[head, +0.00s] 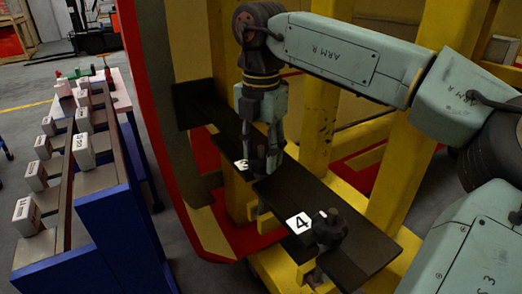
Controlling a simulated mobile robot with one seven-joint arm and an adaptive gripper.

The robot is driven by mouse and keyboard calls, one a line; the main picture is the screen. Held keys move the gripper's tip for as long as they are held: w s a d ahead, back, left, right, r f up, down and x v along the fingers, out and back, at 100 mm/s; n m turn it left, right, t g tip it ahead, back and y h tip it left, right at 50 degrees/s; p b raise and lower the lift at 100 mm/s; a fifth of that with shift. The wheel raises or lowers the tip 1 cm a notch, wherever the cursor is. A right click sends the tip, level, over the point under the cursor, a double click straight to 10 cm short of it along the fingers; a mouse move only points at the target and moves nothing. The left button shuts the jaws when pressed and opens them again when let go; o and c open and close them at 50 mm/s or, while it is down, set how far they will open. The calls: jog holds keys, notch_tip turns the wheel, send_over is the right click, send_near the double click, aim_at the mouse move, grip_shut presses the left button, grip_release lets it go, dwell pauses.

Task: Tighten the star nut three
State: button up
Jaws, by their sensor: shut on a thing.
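Star nut three (258,164) is a dark knob on the dark plate, beside a white label marked 3 (242,164). My gripper (262,150) points down over it, and its fingers are shut on the nut. The fingers hide much of the nut. A second dark star nut (329,229) stands on the nearer dark plate (365,252), beside a white label marked 4 (299,222). It is apart from my gripper.
Yellow posts (405,150) stand close behind the plates, under my arm. A curved red and yellow panel edge (157,130) rises to the left. Further left is a blue rack (75,225) with several white boxes. Grey floor lies between the rack and panel.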

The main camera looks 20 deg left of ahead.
jog(key=m, duration=0.5)
jog(key=shift+m, duration=0.3)
dwell(0.4)
jog(key=o, duration=1.1)
jog(key=shift+o, duration=0.2)
jog(key=shift+r, duration=0.1)
notch_tip(320, 180, up, 7)
jog(key=shift+r, duration=0.2)
